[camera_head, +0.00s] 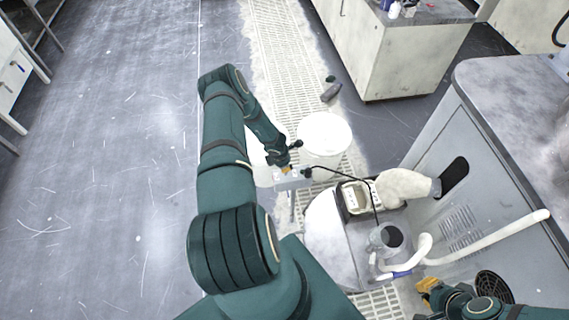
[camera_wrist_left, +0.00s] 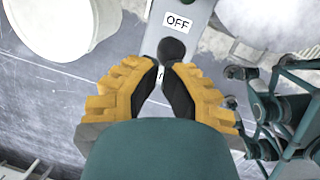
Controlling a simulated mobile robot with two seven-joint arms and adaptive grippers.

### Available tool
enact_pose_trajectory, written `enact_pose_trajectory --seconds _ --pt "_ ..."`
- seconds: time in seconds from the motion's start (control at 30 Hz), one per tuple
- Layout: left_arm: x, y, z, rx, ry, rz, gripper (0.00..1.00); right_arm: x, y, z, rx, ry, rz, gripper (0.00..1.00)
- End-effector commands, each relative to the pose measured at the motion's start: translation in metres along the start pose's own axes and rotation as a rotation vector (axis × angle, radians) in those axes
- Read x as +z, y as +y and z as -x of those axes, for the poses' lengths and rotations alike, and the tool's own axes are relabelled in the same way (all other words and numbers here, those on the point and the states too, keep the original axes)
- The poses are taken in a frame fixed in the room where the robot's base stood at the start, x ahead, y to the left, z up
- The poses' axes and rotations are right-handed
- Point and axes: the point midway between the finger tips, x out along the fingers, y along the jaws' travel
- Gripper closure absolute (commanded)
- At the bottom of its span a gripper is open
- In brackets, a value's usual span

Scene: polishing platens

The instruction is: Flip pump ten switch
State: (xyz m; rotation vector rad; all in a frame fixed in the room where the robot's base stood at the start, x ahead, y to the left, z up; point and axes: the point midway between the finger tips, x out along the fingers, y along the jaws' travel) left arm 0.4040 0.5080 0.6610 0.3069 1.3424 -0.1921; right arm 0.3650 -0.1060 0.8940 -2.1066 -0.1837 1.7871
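A pale switch panel (camera_wrist_left: 200,15) with an OFF label (camera_wrist_left: 178,22) fills the top of the left wrist view. A black round knob (camera_wrist_left: 172,48) stands out from it just below that label. My left gripper (camera_wrist_left: 161,68) has its yellow fingers drawn close together, tips right at the knob. A second label shows partly between the fingers. I see no clear grip on the knob. In the head view the small panel (camera_head: 292,181) sits at the end of my left arm, with my left gripper (camera_head: 286,169) at it. My right gripper (camera_head: 428,291) is low at the right, away from the panel; its fingers are unclear.
A white drum (camera_head: 324,134) stands just beyond the panel. A black cable runs right to a small container (camera_head: 356,198) and a glassy jar (camera_head: 385,238). A large grey machine (camera_head: 470,150) with white hoses (camera_head: 490,240) blocks the right. Open floor (camera_head: 110,150) lies left.

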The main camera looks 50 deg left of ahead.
Motion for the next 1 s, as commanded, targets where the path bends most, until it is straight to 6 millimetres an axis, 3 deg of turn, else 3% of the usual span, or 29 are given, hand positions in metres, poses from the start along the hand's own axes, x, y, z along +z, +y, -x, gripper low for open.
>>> enact_pose_trajectory --seconds 1.0 --pt "0.004 0.001 0.015 0.003 0.026 -0.003 1.0 -0.001 -0.003 0.008 0.0 0.0 0.0 1.0"
